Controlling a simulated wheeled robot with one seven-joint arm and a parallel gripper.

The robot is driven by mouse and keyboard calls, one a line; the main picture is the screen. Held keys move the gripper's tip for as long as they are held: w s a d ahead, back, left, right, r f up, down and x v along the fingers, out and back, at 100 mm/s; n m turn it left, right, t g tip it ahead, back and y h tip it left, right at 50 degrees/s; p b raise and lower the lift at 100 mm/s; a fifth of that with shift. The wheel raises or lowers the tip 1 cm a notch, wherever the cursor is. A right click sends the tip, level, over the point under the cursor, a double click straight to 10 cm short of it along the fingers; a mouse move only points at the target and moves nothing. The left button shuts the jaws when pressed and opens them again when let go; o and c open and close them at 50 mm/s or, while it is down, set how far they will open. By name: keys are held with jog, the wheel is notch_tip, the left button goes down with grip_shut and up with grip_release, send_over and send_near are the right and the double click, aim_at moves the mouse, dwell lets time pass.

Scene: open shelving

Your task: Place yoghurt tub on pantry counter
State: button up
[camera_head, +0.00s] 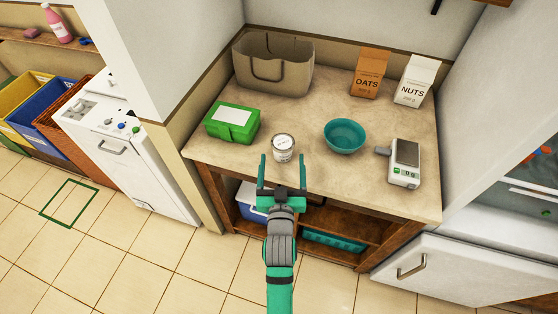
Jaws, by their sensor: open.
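The yoghurt tub (283,151), a small white cylinder with a grey lid and a printed label, appears to stand upright on the pantry counter (330,177) near its front edge. My gripper (283,172) is open, its two teal fingers spread and pointing toward the counter. In the picture the tub shows between and just beyond the fingertips. I cannot tell whether the fingers touch it. The lower part of the tub is in plain view.
A green box (232,121) stands left of the tub and a teal bowl (344,136) right of it. A kitchen scale (405,160) is further right. A beige bag (273,68), an oats carton (369,75) and a nuts carton (415,82) stand at the back.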

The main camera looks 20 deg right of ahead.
jog(key=s+a+f+y, duration=0.2)
jog(key=s+a+f, duration=0.4)
jog(key=s, duration=0.3)
jog(key=s+a+n+g+y, duration=0.1)
jog(key=s+a, duration=0.3)
jog(key=s, duration=0.9)
jog(key=s+a+n+y, duration=0.2)
jog(key=s+a, duration=0.3)
jog(key=s, duration=0.8)
jog(key=shift+g+y, duration=0.3)
jog(key=shift+g, duration=0.1)
jog(key=shift+c, duration=0.2)
